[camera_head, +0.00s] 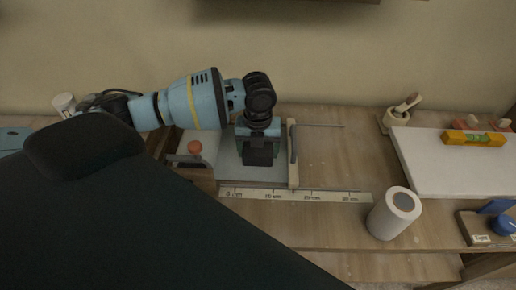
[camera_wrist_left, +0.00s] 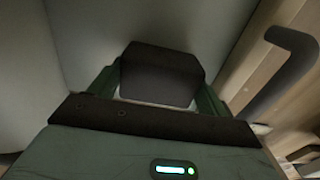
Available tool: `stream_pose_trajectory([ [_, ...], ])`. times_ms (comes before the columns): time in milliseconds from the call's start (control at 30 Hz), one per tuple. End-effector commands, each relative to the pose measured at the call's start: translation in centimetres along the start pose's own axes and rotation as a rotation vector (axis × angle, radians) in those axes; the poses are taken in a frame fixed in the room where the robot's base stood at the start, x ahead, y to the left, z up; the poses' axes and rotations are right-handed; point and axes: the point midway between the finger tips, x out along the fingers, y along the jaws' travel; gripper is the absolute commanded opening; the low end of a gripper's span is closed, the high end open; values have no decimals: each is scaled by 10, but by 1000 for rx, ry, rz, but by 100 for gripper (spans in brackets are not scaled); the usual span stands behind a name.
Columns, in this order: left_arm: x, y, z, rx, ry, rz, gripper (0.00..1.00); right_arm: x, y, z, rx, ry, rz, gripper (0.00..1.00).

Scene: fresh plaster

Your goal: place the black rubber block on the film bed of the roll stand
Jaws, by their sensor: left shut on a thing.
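The black rubber block (camera_head: 258,155) is between the fingers of my left gripper (camera_head: 258,146), which is shut on it and points down over the grey film bed (camera_head: 226,160) of the roll stand. In the left wrist view the block (camera_wrist_left: 160,72) sits between the two green fingers (camera_wrist_left: 158,95), with the plain grey bed around it. I cannot tell whether the block's underside touches the bed. The bed has a pale bar with a dark handle (camera_head: 294,145) along its right side. My right gripper is not in view.
A white roll (camera_head: 395,213) stands at the right. Farther right are a white board (camera_head: 450,170), a yellow level (camera_head: 474,138) and a mortar (camera_head: 400,112). Bare wood lies between.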

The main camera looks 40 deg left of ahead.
Motion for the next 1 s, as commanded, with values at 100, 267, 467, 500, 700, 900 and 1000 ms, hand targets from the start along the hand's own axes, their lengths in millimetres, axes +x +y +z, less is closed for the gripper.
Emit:
stream_pose_trajectory([
  [100,2,0,0,0,0,-1,49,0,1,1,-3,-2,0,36],
  [267,3,0,0,0,0,0,91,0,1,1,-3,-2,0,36],
  [467,3,0,0,0,0,0,99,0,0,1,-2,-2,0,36],
  [500,3,0,0,0,0,0,99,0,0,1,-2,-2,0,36],
  [700,-3,0,0,0,-1,-1,99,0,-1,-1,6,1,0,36],
  [900,-34,-1,1,1,-4,-4,99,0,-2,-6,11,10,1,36],
  [1000,-55,-1,1,0,-5,-4,99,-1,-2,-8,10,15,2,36],
])
